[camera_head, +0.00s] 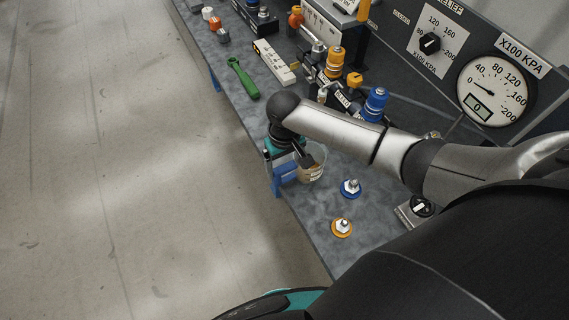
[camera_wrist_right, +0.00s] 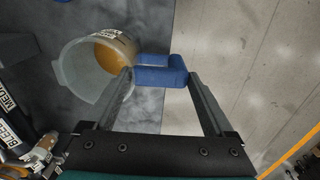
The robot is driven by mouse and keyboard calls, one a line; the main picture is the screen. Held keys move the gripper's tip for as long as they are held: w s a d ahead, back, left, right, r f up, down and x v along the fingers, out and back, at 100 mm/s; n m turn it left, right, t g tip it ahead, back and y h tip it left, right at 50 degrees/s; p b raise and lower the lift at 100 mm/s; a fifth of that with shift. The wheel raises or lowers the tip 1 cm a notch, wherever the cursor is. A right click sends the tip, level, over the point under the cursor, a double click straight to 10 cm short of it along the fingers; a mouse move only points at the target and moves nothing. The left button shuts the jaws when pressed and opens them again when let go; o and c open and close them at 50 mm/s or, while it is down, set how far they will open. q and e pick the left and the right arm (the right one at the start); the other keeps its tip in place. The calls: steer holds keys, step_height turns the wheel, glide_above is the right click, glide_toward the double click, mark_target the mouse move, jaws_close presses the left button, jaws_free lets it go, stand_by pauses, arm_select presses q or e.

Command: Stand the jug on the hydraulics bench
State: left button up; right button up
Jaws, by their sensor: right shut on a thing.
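The jug (camera_head: 314,170) is a translucent cup with amber liquid in it and a blue handle. It is at the front edge of the grey hydraulics bench (camera_head: 300,205), and the handle sticks out past the edge. My right gripper (camera_head: 285,166) is shut on the blue handle. In the right wrist view the jug (camera_wrist_right: 70,75) is at the left, and the handle (camera_wrist_right: 160,76) lies between the fingers. My left gripper is not in view.
Blue (camera_head: 350,188) and orange (camera_head: 341,227) ringed fittings stand on the bench near the jug. A green-handled tool (camera_head: 243,78) and a pale bar (camera_head: 272,62) lie farther along. A gauge panel (camera_head: 495,90) and couplers line the back. Open floor lies left.

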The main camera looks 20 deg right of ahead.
steer(key=o, duration=1.4)
steer(key=shift+f, duration=0.15)
step_height(320, 180, up, 12)
steer(key=shift+r+p, duration=0.25)
steer(key=shift+p, duration=0.65)
steer(key=shift+s+a+f, duration=0.1)
steer(key=shift+s, duration=0.05)
